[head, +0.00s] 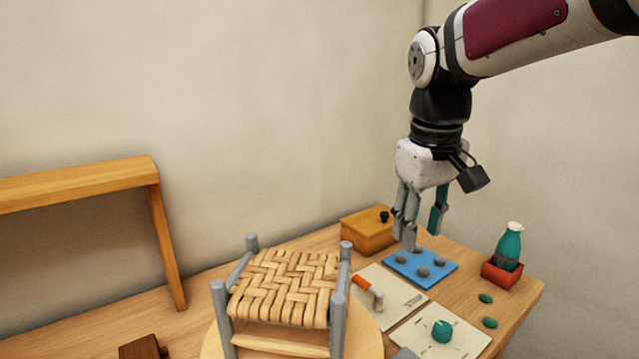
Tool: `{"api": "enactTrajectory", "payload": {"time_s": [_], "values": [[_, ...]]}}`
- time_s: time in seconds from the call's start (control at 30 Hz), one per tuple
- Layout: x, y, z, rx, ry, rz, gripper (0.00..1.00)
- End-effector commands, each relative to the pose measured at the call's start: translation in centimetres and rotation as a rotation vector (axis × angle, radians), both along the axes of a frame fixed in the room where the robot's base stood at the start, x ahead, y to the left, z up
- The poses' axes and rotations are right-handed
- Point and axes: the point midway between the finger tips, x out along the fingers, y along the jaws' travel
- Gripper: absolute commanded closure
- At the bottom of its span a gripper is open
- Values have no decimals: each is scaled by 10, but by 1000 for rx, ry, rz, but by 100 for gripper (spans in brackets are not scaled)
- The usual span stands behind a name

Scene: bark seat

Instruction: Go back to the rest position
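My gripper (421,218) hangs fingers-down from the arm in the head view, above the blue mat (400,267) on the right side of the table. Its fingers are apart, and I see nothing held between them. The stool (279,290) with its woven bark seat and grey posts stands left of the gripper, on a round wooden board (367,343). The gripper is clear of the stool.
A wooden box (366,235) with a black knob stands behind the blue mat. A teal bottle (509,248) sits in a red holder (502,273). An orange-handled tool (369,290) and a teal object (442,331) lie on pale mats. A wooden frame (163,230) stands left.

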Motion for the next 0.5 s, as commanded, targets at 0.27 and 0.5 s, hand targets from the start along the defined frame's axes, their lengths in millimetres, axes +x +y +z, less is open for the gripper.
{"api": "enactTrajectory", "payload": {"time_s": [0.27, 0.5], "values": [[-114, -24, 14, 38, -95, -154, 62], [-197, -36, -4, 93, -164, -278, 62]]}}
